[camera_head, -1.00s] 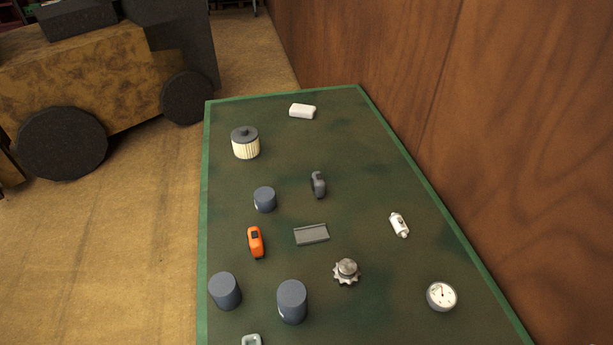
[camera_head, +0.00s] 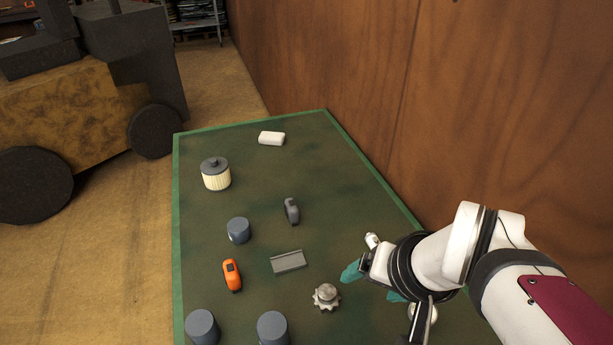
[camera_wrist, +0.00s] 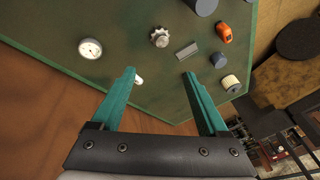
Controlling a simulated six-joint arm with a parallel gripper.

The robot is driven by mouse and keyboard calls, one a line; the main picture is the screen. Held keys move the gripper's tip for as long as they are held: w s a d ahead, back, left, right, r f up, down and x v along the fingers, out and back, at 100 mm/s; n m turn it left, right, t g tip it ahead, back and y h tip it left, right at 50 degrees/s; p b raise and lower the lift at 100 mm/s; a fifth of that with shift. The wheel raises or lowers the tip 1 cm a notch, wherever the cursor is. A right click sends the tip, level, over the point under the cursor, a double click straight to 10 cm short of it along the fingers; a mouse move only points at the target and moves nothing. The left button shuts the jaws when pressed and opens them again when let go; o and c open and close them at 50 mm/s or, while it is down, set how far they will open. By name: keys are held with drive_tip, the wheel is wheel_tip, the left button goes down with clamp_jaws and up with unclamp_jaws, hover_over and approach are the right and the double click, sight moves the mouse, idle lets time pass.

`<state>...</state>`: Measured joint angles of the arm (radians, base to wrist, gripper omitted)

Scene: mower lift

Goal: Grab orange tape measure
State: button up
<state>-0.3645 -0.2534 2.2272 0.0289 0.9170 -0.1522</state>
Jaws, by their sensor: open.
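The orange tape measure (camera_head: 232,275) lies on the left part of the green table, below a small grey cylinder. In the wrist view the tape measure (camera_wrist: 224,32) is at the upper right, beyond the fingertips. My gripper (camera_head: 372,283) is over the right side of the table, well to the right of the tape measure. In the wrist view its two teal fingers (camera_wrist: 158,74) are spread apart with nothing held between them. A white fitting (camera_wrist: 138,80) shows beside the left fingertip, on the table below.
The green table (camera_head: 200,145) also holds a gear (camera_head: 326,297), a grey channel piece (camera_head: 288,262), a dark grey part (camera_head: 291,211), a filter (camera_head: 215,174), a white block (camera_head: 271,138) and several grey cylinders (camera_head: 202,327). A wooden wall (camera_head: 330,60) borders the right side.

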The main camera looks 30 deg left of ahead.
drive_tip(key=w+a+n+t+y, duration=0.2)
drive_tip(key=w+a+n, duration=0.25)
drive_tip(key=a, duration=0.85)
drive_tip(key=n+t+y, duration=0.4)
hover_over(228, 259)
drive_tip(key=s+d, duration=0.1)
drive_tip(key=s, duration=0.1)
wheel_tip(228, 259, down, 5)
drive_tip(key=f, duration=1.8)
drive_tip(key=shift+w+d+f, duration=0.15)
drive_tip(key=shift+w+d, duration=0.05)
drive_tip(key=shift+w, duration=0.2)
drive_tip(key=shift+w+a+f+m+y, duration=0.25)
drive_tip(key=shift+w+a+f+y, duration=0.05)
drive_tip(key=shift+w+a+f, duration=0.65)
drive_tip(key=shift+a+f, duration=0.05)
drive_tip(key=shift+a, duration=0.05)
clamp_jaws()
